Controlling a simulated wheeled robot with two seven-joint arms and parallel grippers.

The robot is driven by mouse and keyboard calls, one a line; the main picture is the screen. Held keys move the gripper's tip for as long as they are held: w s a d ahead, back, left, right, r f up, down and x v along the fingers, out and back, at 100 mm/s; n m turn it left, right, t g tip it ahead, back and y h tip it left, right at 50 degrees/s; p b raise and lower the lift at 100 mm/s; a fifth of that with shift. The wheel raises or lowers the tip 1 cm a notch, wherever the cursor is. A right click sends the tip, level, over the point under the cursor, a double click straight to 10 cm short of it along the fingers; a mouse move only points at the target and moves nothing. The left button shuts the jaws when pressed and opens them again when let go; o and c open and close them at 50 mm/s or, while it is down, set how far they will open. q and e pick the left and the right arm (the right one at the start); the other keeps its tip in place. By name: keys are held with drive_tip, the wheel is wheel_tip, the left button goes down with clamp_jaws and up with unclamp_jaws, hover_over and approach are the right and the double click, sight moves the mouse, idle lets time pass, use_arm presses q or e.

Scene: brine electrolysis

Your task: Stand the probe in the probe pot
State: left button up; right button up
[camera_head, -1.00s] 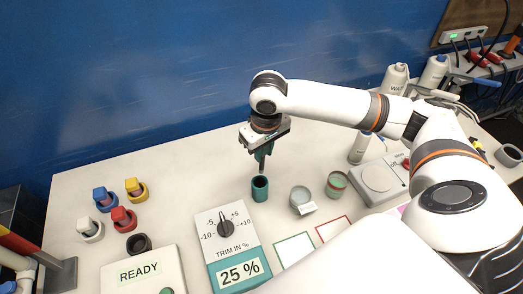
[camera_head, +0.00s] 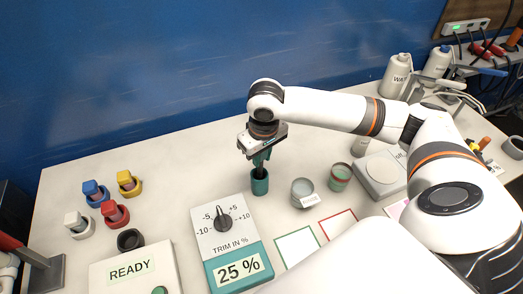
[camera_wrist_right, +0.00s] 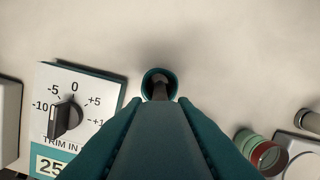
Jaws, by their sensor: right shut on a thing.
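The probe pot (camera_head: 260,187) is a small teal cup standing upright on the white table, behind the trim box. My right gripper (camera_head: 261,153) is above it, pointing down and shut on the teal probe (camera_head: 259,165). In the head view the probe's lower end meets the pot's mouth. In the right wrist view the probe (camera_wrist_right: 157,140) runs forward and its dark tip lies inside the pot's rim (camera_wrist_right: 147,82). How deep the tip sits is hidden. My left gripper is not in view.
Right of the pot stand a grey cup (camera_head: 302,193) and a green-and-red cup (camera_head: 340,176). The trim box (camera_head: 237,262) reading 25 % is in front. Several coloured plugs stand in holders, such as the yellow one (camera_head: 129,182), at left. The table behind the pot is clear.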

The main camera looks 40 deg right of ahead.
sight(261, 172)
drive_tip(key=shift+w+f+b, duration=0.15)
drive_tip(key=shift+f+b, duration=0.25)
drive_tip(key=shift+f, duration=1.8)
drive_tip(key=o, duration=1.1)
drive_tip(key=shift+c, duration=0.2)
